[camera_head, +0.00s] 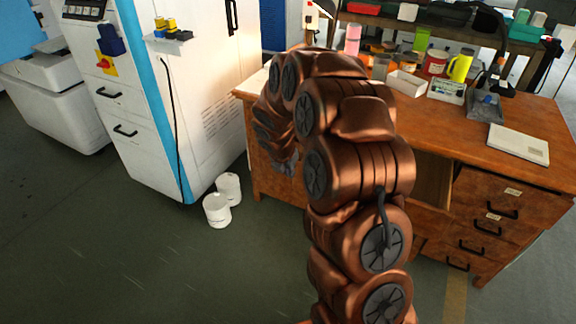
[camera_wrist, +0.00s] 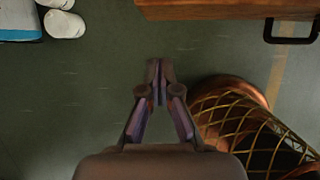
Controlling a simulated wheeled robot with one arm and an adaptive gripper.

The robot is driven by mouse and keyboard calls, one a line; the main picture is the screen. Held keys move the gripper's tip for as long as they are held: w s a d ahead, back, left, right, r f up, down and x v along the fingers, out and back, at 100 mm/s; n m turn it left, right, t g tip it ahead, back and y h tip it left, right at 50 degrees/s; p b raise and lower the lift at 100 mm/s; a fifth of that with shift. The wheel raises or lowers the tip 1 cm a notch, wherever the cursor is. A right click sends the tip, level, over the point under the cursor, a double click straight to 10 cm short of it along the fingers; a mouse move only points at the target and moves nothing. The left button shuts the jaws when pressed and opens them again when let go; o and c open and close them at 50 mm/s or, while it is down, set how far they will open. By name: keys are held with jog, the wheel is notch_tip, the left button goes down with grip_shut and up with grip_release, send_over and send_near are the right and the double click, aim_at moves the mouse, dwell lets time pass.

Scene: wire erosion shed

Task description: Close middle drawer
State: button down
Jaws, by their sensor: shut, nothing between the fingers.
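The wooden desk (camera_head: 461,132) stands at the right in the head view. Between its drawer stacks, the middle drawer (camera_head: 432,182) appears pulled out, with its pale inside showing; my arm covers its left part. In the wrist view a wooden front edge (camera_wrist: 210,11) with a black handle (camera_wrist: 290,38) at top right looks like this drawer. My gripper (camera_wrist: 160,68) is shut and empty over the floor, below and left of that handle and apart from it. In the head view my gripper (camera_head: 285,166) is mostly hidden behind my arm, left of the drawer.
Right-hand drawers (camera_head: 487,228) with black handles look flush. Two white canisters (camera_head: 217,210) stand on the floor beside the white machine (camera_head: 200,100) at left. Jars, trays and a closed laptop-like slab (camera_head: 518,145) lie on the desk. Floor before the desk is clear.

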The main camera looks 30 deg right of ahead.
aim_at(296, 167)
jog(key=shift+w+d+f, duration=0.35)
jog(key=shift+w+d, duration=0.1)
jog(key=shift+d, duration=0.2)
jog(key=shift+w+d+f, duration=0.4)
jog(key=shift+w+d, duration=0.05)
jog(key=shift+d, duration=0.25)
jog(key=shift+w+d+f, duration=0.35)
jog(key=shift+w+d, duration=0.1)
jog(key=shift+d, duration=0.2)
jog(key=shift+p, duration=0.4)
